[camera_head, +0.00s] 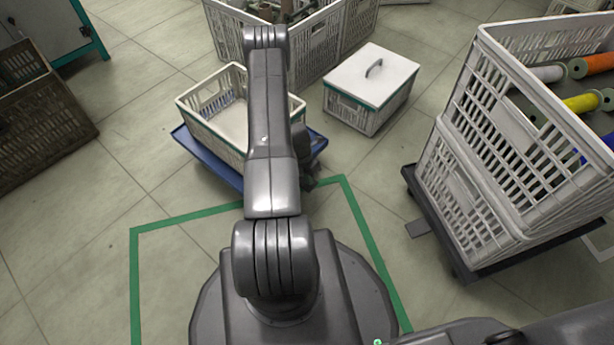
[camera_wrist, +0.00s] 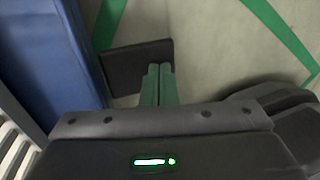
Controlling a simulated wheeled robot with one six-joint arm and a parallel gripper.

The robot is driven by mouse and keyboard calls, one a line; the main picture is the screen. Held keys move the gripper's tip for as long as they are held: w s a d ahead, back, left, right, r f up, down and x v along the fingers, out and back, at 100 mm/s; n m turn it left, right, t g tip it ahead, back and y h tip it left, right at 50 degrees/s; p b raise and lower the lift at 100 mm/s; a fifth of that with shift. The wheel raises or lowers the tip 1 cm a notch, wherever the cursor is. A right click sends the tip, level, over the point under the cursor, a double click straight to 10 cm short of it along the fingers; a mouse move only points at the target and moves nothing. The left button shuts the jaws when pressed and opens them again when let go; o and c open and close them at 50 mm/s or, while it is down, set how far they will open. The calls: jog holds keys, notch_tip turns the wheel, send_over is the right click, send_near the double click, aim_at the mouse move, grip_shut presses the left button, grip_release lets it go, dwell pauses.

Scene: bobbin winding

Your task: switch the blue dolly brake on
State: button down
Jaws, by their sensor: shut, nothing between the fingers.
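The blue dolly (camera_head: 228,176) stands on the floor behind my arm in the head view, and its blue side (camera_wrist: 50,50) fills the left of the wrist view. A dark flat pedal (camera_wrist: 122,68) sticks out beside the dolly's side in the wrist view. It looks like the brake pedal; whether it is up or pressed down I cannot tell. My gripper (camera_wrist: 159,70) has its green fingers shut together and empty. The fingertips overlap the pedal's right part in the picture; contact is not clear. In the head view my arm hides the pedal.
An off-white crate (camera_head: 213,124) sits on the blue dolly. A lidded box (camera_head: 368,75) stands to its right. A dark dolly (camera_head: 482,268) with stacked crates (camera_head: 470,180) and spools is at the right. Green tape (camera_head: 185,219) marks clear floor around my base.

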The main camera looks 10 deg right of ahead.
jog(key=shift+s+d+f+t+y, duration=0.2)
jog(key=shift+f+t+y, duration=0.1)
jog(key=shift+t+y, duration=0.1)
jog(key=shift+s+f, duration=0.1)
jog(key=shift+f, duration=0.35)
jog(key=shift+s+f, duration=0.1)
jog(key=shift+f, duration=0.05)
